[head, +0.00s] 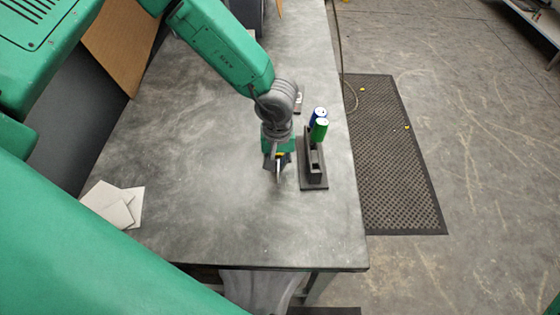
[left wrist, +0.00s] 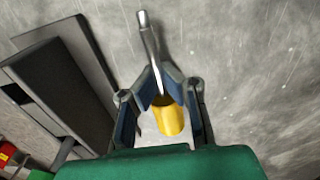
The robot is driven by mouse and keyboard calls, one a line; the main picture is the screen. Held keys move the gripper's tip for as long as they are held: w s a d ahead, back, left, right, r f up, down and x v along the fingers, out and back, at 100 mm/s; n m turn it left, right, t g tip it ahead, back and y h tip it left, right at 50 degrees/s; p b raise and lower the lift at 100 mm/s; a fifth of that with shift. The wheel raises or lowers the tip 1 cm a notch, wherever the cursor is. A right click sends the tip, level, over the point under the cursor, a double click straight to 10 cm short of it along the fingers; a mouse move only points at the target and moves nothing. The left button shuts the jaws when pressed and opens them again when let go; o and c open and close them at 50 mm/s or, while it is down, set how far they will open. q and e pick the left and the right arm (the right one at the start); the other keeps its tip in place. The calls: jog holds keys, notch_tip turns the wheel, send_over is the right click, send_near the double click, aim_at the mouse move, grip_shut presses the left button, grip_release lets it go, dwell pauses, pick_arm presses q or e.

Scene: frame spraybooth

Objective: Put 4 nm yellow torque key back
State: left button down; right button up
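The yellow torque key (left wrist: 168,116) has a yellow handle and a silver shaft. My left gripper (left wrist: 160,84) is shut on it, with the fingers meeting around the shaft just beyond the handle. In the head view my left gripper (head: 277,164) is over the table, just left of the dark key holder (head: 315,183). The shaft points away from the gripper, apart from the holder. The holder also shows at the left of the left wrist view (left wrist: 62,85). A blue key (head: 318,113) and a green key (head: 319,129) stand upright at the holder's far end. My right gripper is out of view.
The grey worktable (head: 240,225) is mostly clear around the gripper. Pale square sheets (head: 113,204) lie at its left edge. A small item (head: 299,101) lies beyond the holder. A black perforated mat (head: 393,165) lies on the floor to the right.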

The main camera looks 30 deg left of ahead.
pick_arm(q)
jog(key=shift+s+a+f, duration=0.1)
jog(key=shift+a+f, duration=0.35)
jog(key=shift+s+d, duration=0.15)
jog(key=shift+d, duration=0.1)
jog(key=c, duration=1.7)
grip_release()
jog(key=shift+d+f, duration=0.25)
